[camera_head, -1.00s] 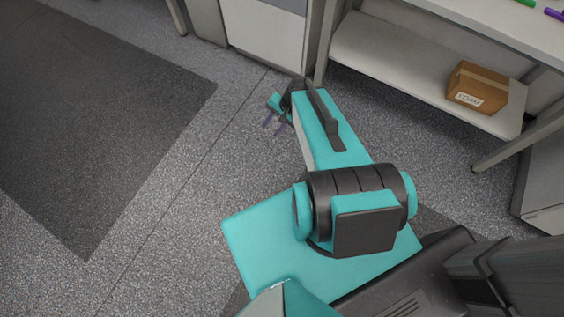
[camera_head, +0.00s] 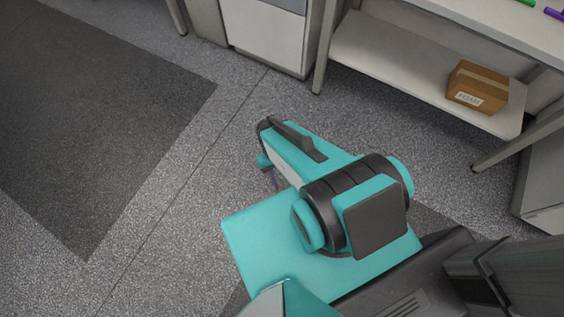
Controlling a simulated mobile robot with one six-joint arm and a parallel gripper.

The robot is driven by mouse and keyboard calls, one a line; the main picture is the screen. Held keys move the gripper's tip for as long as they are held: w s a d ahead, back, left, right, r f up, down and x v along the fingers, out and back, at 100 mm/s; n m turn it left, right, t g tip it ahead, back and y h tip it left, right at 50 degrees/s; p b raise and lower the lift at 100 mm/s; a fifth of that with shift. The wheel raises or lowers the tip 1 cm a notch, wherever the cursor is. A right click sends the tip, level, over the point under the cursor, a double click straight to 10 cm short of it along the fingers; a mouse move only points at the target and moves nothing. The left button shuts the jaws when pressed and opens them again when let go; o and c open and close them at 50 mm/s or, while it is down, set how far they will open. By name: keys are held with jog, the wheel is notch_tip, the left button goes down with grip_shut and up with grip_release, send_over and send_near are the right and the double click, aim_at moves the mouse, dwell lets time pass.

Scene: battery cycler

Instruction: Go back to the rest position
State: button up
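My teal and black arm (camera_head: 300,155) is folded low over my own base, with its far end toward the upper left. A small teal part of its wrist end (camera_head: 264,161) shows at the left edge of the forearm. My gripper (camera_head: 273,179) is almost wholly hidden under the forearm; only a thin dark sliver shows above the floor side. Whether it is open or shut, or holds anything, cannot be seen.
A grey bench with a lower shelf (camera_head: 400,85) stands at the upper right, with a cardboard box (camera_head: 477,87) on it. A grey-white cabinet (camera_head: 262,35) is at the top. A dark mat (camera_head: 90,110) lies left. The speckled floor (camera_head: 190,200) between is clear.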

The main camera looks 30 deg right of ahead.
notch_tip(320, 180, up, 4)
jog(key=p, duration=0.3)
jog(key=shift+f+p, duration=0.25)
jog(key=shift+p, duration=0.05)
dwell(0.5)
